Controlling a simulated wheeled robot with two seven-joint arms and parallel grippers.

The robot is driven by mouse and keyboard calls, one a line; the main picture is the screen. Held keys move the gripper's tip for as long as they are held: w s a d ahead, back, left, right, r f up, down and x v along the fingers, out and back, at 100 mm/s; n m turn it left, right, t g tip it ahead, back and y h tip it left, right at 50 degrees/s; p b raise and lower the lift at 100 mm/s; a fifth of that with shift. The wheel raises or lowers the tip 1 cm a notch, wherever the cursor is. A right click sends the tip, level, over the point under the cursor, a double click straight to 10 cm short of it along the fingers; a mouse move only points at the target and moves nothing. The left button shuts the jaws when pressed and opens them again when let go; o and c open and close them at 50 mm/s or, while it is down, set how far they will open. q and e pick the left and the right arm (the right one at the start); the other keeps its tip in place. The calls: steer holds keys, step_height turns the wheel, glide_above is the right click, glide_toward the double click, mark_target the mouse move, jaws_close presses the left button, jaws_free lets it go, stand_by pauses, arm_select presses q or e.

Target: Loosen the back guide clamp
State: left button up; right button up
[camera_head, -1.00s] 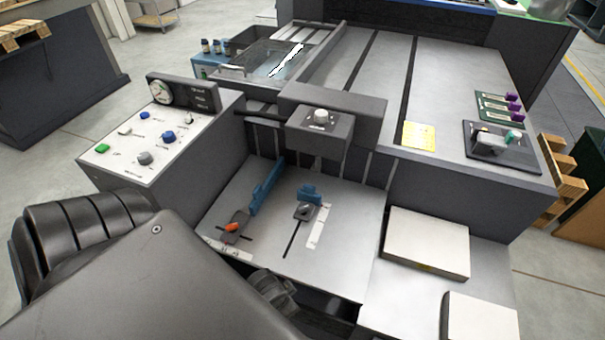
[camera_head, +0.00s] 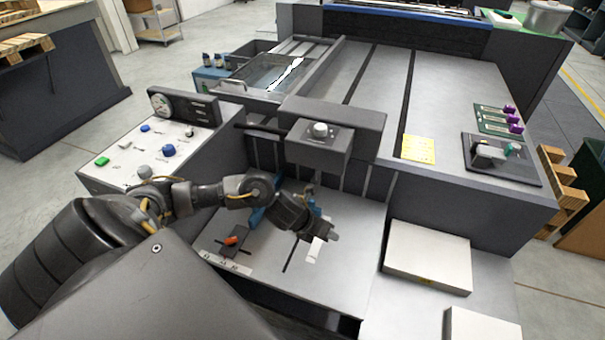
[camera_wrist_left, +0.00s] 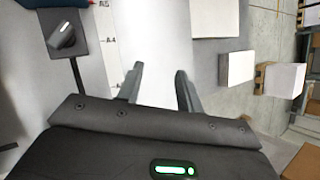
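The back guide clamp (camera_wrist_left: 65,38) is a dark block with a grey knob, at the upper left of the left wrist view, above a dark slot. The blue back guide (camera_wrist_left: 52,3) shows at that view's top edge. In the head view my left arm hides the clamp. My left gripper (camera_head: 325,230) is over the grey feed table, beside the clamp. In the left wrist view its two fingers (camera_wrist_left: 158,82) stand apart with nothing between them, and the clamp lies left of them, untouched. My right gripper is not in view.
A second clamp with an orange lever (camera_head: 232,239) sits on the table's left, by the blue side guide (camera_head: 257,215). A white size scale (camera_wrist_left: 106,45) runs beside the slot. The control head (camera_head: 319,140) overhangs the table's back. A paper stack (camera_head: 428,257) is at right.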

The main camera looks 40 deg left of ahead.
arm_select(q)
steer(key=a+r+m+g+y, duration=0.25)
steer(key=a+m, duration=0.35)
steer(key=a, duration=0.8)
steer(key=shift+h, duration=0.45)
steer(key=x, duration=1.1)
steer(key=shift+d, duration=0.2)
steer(key=shift+r, duration=0.1)
jaws_close()
